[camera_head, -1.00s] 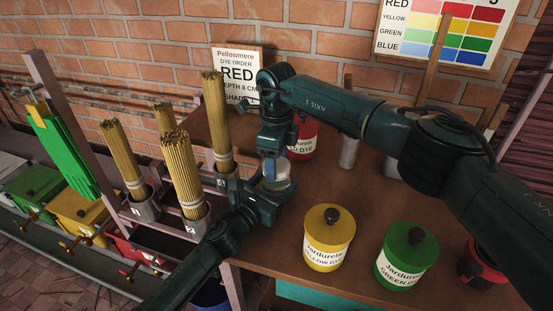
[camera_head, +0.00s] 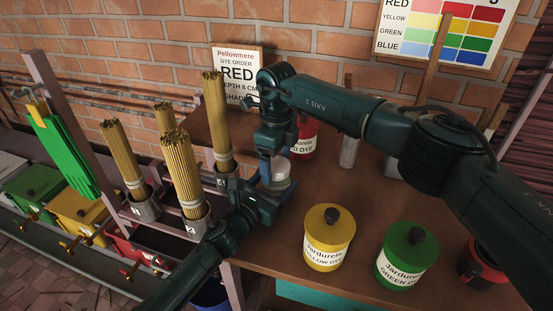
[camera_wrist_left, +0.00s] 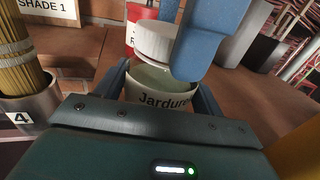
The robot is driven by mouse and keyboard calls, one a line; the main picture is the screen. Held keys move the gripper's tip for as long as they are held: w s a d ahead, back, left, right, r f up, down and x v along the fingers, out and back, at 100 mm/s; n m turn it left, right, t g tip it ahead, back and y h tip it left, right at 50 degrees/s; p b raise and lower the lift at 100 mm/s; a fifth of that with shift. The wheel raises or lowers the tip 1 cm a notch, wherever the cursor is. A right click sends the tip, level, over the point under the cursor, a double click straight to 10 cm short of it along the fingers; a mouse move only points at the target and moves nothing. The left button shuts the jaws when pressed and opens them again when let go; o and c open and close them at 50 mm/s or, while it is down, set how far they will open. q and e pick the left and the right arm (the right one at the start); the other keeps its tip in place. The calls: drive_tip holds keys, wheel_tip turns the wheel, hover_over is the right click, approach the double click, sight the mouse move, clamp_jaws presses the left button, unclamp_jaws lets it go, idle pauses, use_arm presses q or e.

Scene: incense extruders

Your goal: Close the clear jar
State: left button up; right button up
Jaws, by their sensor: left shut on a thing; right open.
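The clear jar (camera_wrist_left: 159,98), with a paper label, stands upright between the blue fingers of my left gripper (camera_wrist_left: 163,90), which is shut on it. Its white lid (camera_wrist_left: 160,42) is at the jar's mouth, with a pale clear band below it. I cannot tell whether the lid is fully seated. In the head view the lid (camera_head: 282,167) shows beside my right gripper (camera_head: 269,173). The right gripper is open around or beside the lid, and one blue finger covers the lid's right side in the left wrist view. My left gripper also shows in the head view (camera_head: 268,196).
A red dye jar (camera_head: 303,143) stands just behind. A yellow dye jar (camera_head: 328,247) and a green dye jar (camera_head: 402,263) stand at the front right. Several cups of incense sticks (camera_head: 183,178) stand close on the left. The brown table (camera_head: 330,190) is clear between the jars.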

drive_tip(key=shift+r, duration=0.1)
wheel_tip(320, 180, up, 12)
idle(0.5)
use_arm(q)
drive_tip(key=o, duration=2)
drive_tip(key=shift+c, duration=0.2)
drive_tip(key=shift+s+a, duration=0.1)
drive_tip(key=v, duration=1.2)
drive_tip(key=shift+s+a+f, duration=0.1)
drive_tip(key=shift+s, duration=0.15)
drive_tip(key=shift+s+a, duration=0.15)
drive_tip(key=shift+s, duration=0.05)
